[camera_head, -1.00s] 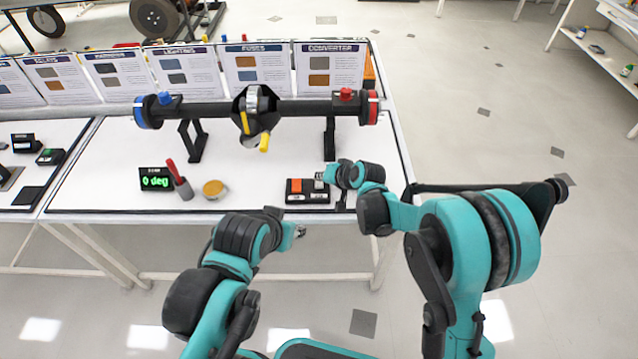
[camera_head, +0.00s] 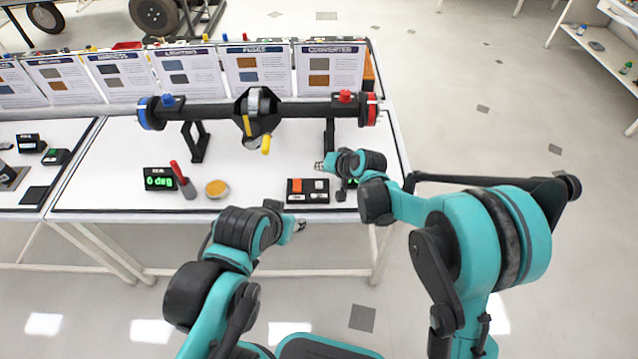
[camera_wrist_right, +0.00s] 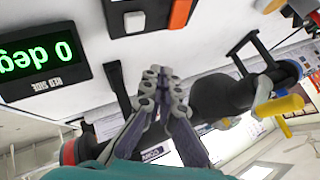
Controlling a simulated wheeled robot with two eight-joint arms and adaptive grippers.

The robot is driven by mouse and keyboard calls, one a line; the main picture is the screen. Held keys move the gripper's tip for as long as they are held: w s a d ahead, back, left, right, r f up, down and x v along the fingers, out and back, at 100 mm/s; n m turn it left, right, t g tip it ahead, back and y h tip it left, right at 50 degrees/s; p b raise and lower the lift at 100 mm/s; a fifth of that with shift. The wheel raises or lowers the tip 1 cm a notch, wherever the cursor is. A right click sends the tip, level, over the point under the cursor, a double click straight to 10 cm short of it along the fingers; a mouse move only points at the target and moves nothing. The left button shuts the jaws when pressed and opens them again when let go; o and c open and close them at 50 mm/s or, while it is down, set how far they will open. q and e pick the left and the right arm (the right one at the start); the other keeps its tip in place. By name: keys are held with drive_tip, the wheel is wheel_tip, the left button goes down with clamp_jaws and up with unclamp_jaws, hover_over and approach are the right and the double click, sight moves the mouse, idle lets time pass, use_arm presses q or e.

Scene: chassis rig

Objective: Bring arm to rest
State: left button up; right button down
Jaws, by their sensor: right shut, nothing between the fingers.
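My right gripper (camera_head: 321,166) is over the right part of the white table, just above and behind the small black box with an orange button (camera_head: 308,190). In the right wrist view its fingers (camera_wrist_right: 163,80) are together with nothing between them. My left gripper (camera_head: 300,225) is in front of the table's front edge, small in the head view; I cannot make out its jaws. The black axle (camera_head: 210,111) with a blue left end and a red right end rests on stands behind my right gripper.
A green "0 deg" display (camera_head: 159,179), a grey cup with a red tool (camera_head: 186,188) and a tan round dish (camera_head: 217,189) stand on the left of the table. A second lit display (camera_wrist_right: 42,58) is close to my right wrist. Sign boards (camera_head: 330,68) line the back.

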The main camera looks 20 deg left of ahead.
idle(0.4)
drive_tip(key=s+d+r+h, duration=0.1)
drive_tip(key=s+d+r, duration=0.25)
drive_tip(key=d, duration=0.35)
drive_tip(key=s+d+r+t+h, duration=0.1)
drive_tip(key=s+d+r, duration=0.25)
drive_tip(key=d, duration=0.25)
drive_tip(key=s+d+r+h, duration=0.1)
drive_tip(key=s+d+r, duration=0.1)
drive_tip(key=d+r, duration=0.35)
drive_tip(key=s+d+f+m+h, duration=0.1)
drive_tip(key=s+d+h, duration=0.3)
drive_tip(key=s+d, duration=1.2)
drive_tip(key=shift+s+d+f+t, duration=0.2)
drive_tip(key=shift+f+t, duration=0.1)
drive_tip(key=shift+f, duration=0.4)
